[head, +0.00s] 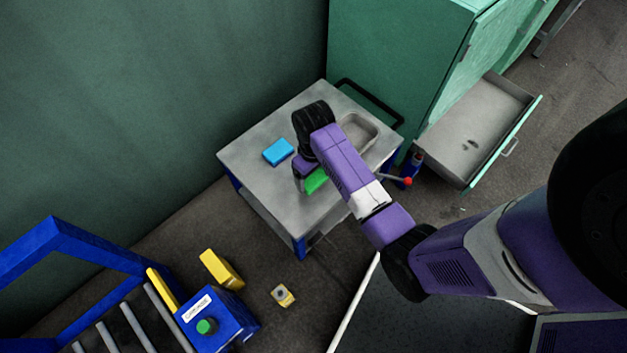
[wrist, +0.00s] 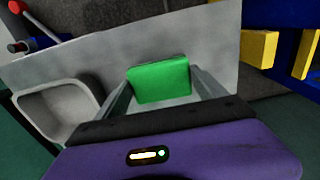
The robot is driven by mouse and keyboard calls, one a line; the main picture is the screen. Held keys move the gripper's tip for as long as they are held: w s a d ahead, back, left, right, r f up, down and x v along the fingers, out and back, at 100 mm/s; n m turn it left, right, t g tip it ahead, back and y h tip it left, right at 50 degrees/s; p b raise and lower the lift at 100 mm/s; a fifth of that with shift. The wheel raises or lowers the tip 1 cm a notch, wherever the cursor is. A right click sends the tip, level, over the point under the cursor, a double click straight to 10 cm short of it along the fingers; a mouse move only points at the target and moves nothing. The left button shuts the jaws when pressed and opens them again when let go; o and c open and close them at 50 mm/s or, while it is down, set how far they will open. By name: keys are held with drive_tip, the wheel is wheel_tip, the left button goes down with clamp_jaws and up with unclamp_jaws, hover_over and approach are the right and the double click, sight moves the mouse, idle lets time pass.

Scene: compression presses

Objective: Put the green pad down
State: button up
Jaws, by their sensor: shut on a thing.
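The green pad (wrist: 159,83) is a flat bright green block between the two fingers of my gripper (wrist: 160,88) in the wrist view. My gripper is shut on it. In the head view the green pad (head: 317,181) shows beside my wrist, over the grey top of the cart (head: 255,172). My arm hides part of the pad there. I cannot tell whether the pad touches the cart top or is held just above it.
A blue pad (head: 278,151) lies on the cart top, left of my gripper. A grey tray (head: 371,133) is set at the cart's right side. A red-knobbed lever (head: 407,181) sticks out at the cart's right. An open drawer (head: 470,140) juts from the green cabinet (head: 390,60).

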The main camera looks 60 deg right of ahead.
sight(314, 178)
drive_tip(key=shift+f+b, duration=0.3)
drive_tip(key=shift+f, duration=1.25)
drive_tip(key=shift+f, duration=0.2)
drive_tip(key=o, duration=1.3)
drive_tip(key=shift+c, duration=0.2)
wheel_tip(314, 178, up, 12)
drive_tip(key=p, duration=0.3)
drive_tip(key=shift+r, duration=0.15)
drive_tip(key=s+a+f+n+t+h, duration=0.2)
drive_tip(key=s+a+t, duration=0.55)
drive_tip(key=a, duration=0.45)
drive_tip(key=s+a+r+t, duration=0.2)
drive_tip(key=s+r, duration=0.1)
drive_tip(key=r, duration=0.4)
drive_tip(key=s+a+r+t+y, duration=0.1)
drive_tip(key=s+a+r+t, duration=0.1)
drive_tip(key=r, duration=0.6)
drive_tip(key=s+a+r+n+t+y, duration=0.1)
drive_tip(key=s+a+r+t, duration=0.1)
drive_tip(key=s+r, duration=0.3)
wheel_tip(314, 178, up, 4)
drive_tip(key=shift+s+a+f+t, duration=0.25)
drive_tip(key=shift+s+a+t, duration=0.1)
drive_tip(key=shift+t, duration=0.4)
